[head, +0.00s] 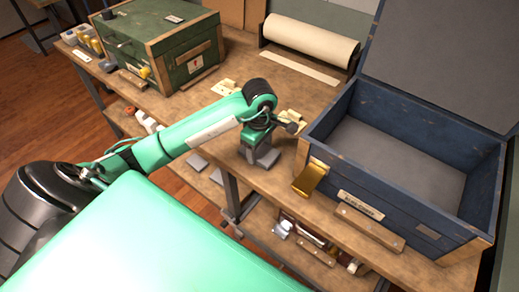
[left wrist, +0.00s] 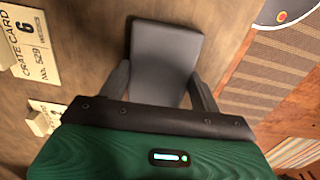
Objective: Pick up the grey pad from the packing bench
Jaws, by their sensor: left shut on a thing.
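The grey pad (left wrist: 165,55) is a flat grey rectangular block in the left wrist view, between the two dark fingers of my left gripper (left wrist: 160,82). The fingers are against its two sides, so the gripper is shut on it. In the head view my left gripper (head: 262,156) is at the front edge of the packing bench (head: 225,85), left of the blue crate. The pad is mostly hidden there by the gripper. I cannot tell whether the pad still touches the bench. My right gripper is not in view.
An open blue crate (head: 375,200) with a grey-lined floor and raised lid stands at the right. A green chest (head: 155,45) stands at the back left, and a paper roll (head: 310,40) at the back. Cards (left wrist: 28,45) lie beside the gripper. A lower shelf (head: 290,255) holds small items.

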